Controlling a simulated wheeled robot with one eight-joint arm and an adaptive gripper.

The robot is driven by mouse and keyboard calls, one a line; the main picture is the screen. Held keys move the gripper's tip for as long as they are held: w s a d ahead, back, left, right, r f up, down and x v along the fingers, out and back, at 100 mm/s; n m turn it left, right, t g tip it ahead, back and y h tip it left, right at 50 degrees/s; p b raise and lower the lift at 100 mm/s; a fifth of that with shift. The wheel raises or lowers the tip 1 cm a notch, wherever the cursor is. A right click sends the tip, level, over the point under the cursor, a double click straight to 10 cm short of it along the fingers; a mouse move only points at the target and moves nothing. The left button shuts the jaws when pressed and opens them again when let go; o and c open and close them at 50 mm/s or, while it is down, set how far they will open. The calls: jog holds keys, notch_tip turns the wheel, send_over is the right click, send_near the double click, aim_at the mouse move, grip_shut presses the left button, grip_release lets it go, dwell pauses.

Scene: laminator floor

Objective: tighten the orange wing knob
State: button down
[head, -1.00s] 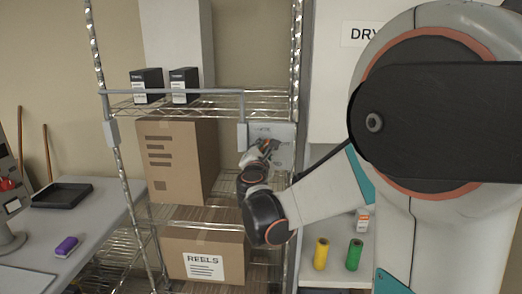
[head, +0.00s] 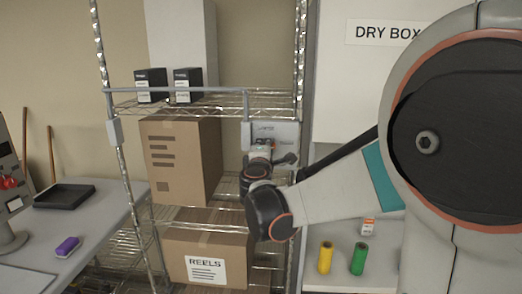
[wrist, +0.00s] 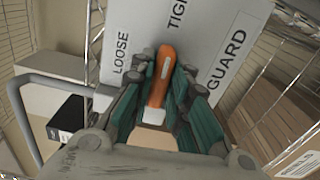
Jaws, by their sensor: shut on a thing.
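The orange wing knob (wrist: 161,78) sits on a pale plate (wrist: 205,30) printed LOOSE, TIGH… and GUARD. In the wrist view the knob's long wing points up and slightly right, between LOOSE and the TIGH… lettering. My gripper (wrist: 160,95) is shut on the knob, with teal-padded fingers on both sides of it. In the head view the plate (head: 283,131) hangs at the shelf rack's right front corner, and my gripper (head: 259,150) is in front of it. The knob is mostly hidden there.
The wire rack (head: 225,106) holds two dark boxes and cardboard cartons (head: 170,165). A guard bar (head: 175,90) runs along its front, left of the plate. A yellow spool (head: 325,258) and a green spool (head: 358,259) stand at lower right. A desk (head: 100,215) is at left.

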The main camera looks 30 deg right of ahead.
jog(key=shift+w+r+m, duration=0.1)
jog(key=shift+m, duration=0.3)
jog(key=c, duration=1.7)
grip_release()
jog(key=shift+o, duration=0.5)
jog(key=shift+w, duration=0.1)
jog(key=v, duration=1.2)
